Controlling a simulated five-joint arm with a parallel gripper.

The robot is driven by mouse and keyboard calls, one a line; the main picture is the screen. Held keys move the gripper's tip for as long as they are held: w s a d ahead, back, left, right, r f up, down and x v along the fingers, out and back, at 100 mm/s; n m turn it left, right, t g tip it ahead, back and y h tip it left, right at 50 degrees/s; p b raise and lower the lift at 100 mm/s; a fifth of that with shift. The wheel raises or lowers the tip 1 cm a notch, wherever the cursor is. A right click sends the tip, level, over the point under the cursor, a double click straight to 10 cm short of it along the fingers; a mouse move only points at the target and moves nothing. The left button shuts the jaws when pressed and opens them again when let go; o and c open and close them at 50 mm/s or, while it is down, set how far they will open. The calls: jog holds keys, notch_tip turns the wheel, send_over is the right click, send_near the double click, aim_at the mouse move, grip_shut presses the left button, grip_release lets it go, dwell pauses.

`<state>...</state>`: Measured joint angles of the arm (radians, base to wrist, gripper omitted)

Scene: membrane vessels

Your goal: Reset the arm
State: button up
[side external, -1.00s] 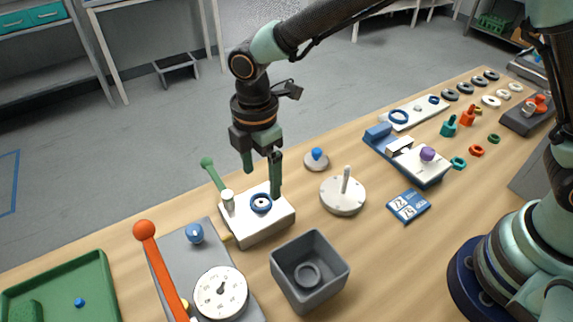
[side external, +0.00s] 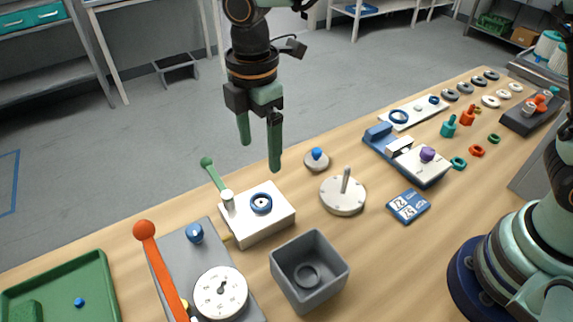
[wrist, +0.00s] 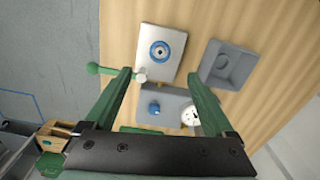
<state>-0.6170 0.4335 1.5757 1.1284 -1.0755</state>
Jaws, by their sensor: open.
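My gripper (side external: 259,157) is open and empty, with its two green fingers pointing down. It hangs in the air above the white block (side external: 270,226) that bears a blue ring (side external: 261,203) around a small dark-centred piece. A green lever (side external: 213,172) with a ball end stands tilted at the block's left side. In the wrist view my gripper (wrist: 160,82) has its fingers wide apart, with the white block (wrist: 148,68) and blue ring (wrist: 160,52) beyond them. Nothing is between the fingertips.
A grey square bin (side external: 338,268) stands in front of the block. A grey panel (side external: 178,262) with an orange lever (side external: 160,262) and dial (side external: 220,292) is at front left, beside a green tray (side external: 104,275). A white round base with a peg (side external: 343,196) is to the right.

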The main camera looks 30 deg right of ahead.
jog(key=s+d+r+m+t, duration=0.1)
jog(key=d+r+m, duration=0.35)
jog(key=d, duration=0.25)
jog(key=s+d+r+m+t, duration=0.1)
jog(key=d+r+m+t, duration=0.15)
jog(key=d+m, duration=0.4)
jog(key=s+d+m+t, duration=0.1)
jog(key=s+d+m, duration=0.2)
jog(key=d, duration=0.3)
jog(key=s+d+r+m+t, duration=0.1)
jog(key=s+d+m, duration=0.2)
jog(key=d+m, duration=0.2)
jog(key=shift+s+d, duration=0.3)
jog(key=shift+d, duration=0.6)
